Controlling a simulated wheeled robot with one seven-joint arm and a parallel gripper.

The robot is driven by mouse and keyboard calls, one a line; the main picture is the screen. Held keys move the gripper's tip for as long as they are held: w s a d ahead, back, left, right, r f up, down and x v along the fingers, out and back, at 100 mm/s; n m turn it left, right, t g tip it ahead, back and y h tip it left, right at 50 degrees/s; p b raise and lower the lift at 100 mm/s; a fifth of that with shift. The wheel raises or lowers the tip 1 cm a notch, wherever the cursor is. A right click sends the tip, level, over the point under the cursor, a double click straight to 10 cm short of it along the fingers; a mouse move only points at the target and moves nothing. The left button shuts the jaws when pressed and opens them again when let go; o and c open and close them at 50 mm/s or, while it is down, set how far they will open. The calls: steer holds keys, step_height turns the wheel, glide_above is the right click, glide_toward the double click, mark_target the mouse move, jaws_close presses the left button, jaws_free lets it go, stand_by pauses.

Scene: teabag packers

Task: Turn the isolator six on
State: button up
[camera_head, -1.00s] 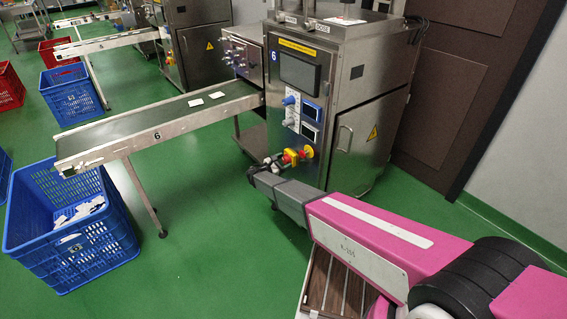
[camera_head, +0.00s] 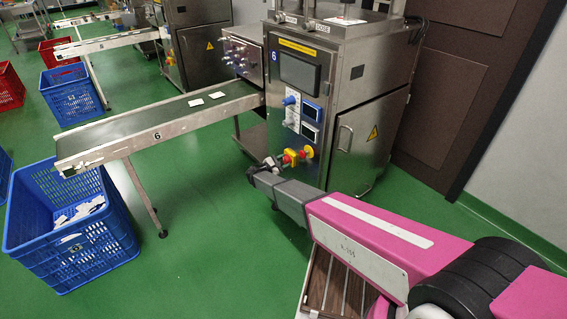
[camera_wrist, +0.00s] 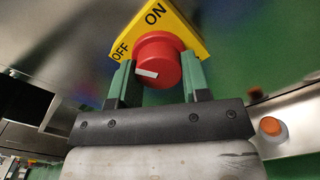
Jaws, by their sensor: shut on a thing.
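Isolator six is a red rotary knob on a yellow plate, low on the front of the steel machine marked 6 (camera_head: 343,82). In the wrist view, the knob (camera_wrist: 165,57) has a white mark on the lower left of its face. The yellow plate (camera_wrist: 186,30) reads OFF at left and ON at top; the mark lies nearer OFF. My gripper (camera_wrist: 158,66) has its green fingers on both sides of the knob, shut on it. In the head view, the gripper (camera_head: 278,161) reaches the small yellow plate (camera_head: 291,156); the fingers are hard to make out.
A conveyor (camera_head: 155,124) marked 6 runs left from the machine, above a blue crate (camera_head: 75,262) with white packets. Blue switches and displays (camera_head: 311,113) sit above the isolator. An orange button (camera_wrist: 272,127) shows at right in the wrist view. Green floor lies clear between the conveyor and my arm.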

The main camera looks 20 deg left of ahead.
steer(key=m, duration=1.4)
steer(key=shift+r, duration=0.15)
stand_by(0.5)
steer(key=o, duration=0.9)
steer(key=shift+o, duration=0.2)
steer(key=shift+a, duration=0.1)
steer(key=v, duration=1)
steer(key=shift+s+a, duration=0.15)
steer(key=shift+s, duration=0.15)
